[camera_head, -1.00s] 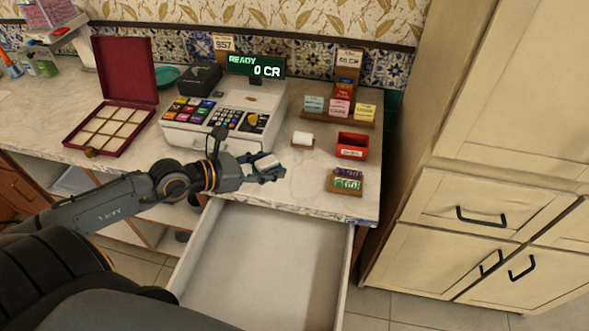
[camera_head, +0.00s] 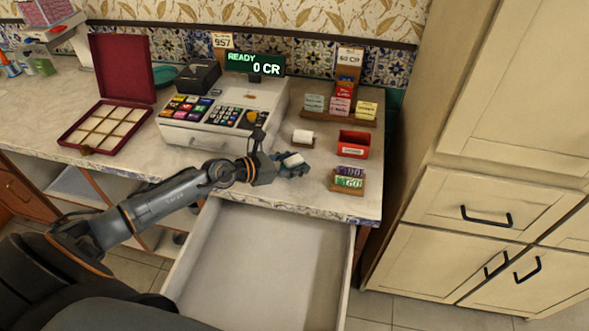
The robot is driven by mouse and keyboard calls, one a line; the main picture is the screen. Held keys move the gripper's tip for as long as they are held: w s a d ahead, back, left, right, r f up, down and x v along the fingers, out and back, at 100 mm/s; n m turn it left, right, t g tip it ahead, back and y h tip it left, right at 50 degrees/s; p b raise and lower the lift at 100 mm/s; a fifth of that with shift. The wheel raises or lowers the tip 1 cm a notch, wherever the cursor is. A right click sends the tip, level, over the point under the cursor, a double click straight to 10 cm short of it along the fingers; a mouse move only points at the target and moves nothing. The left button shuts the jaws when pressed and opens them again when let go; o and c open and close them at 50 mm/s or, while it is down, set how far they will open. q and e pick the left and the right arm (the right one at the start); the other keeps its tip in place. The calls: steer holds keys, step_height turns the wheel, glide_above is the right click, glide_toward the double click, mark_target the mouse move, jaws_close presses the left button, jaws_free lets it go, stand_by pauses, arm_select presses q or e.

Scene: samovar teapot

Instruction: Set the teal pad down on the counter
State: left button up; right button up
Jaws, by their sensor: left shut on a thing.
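My left gripper (camera_head: 288,165) is shut on a small pale, whitish-teal block, the teal pad (camera_head: 291,158). The dark fingers hide part of the pad. The gripper is over the counter (camera_head: 312,184), to the right of the cash register's front corner. It is left of the brown block with green and purple tickets. I cannot tell whether the pad touches the counter. My right gripper is not in view.
The cash register (camera_head: 224,115) stands behind my left arm. A white roll on a small stand (camera_head: 303,138), a red box (camera_head: 353,145) and a ticket block (camera_head: 348,181) are nearby. A rack (camera_head: 341,105) holds coloured pads. An open white drawer (camera_head: 262,262) lies below.

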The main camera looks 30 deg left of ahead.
arm_select(q)
steer(key=shift+f, duration=0.75)
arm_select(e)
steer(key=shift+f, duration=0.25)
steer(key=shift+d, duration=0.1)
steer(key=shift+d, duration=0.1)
arm_select(q)
steer(key=shift+f, duration=0.15)
steer(key=o, duration=1)
steer(key=shift+o, duration=0.2)
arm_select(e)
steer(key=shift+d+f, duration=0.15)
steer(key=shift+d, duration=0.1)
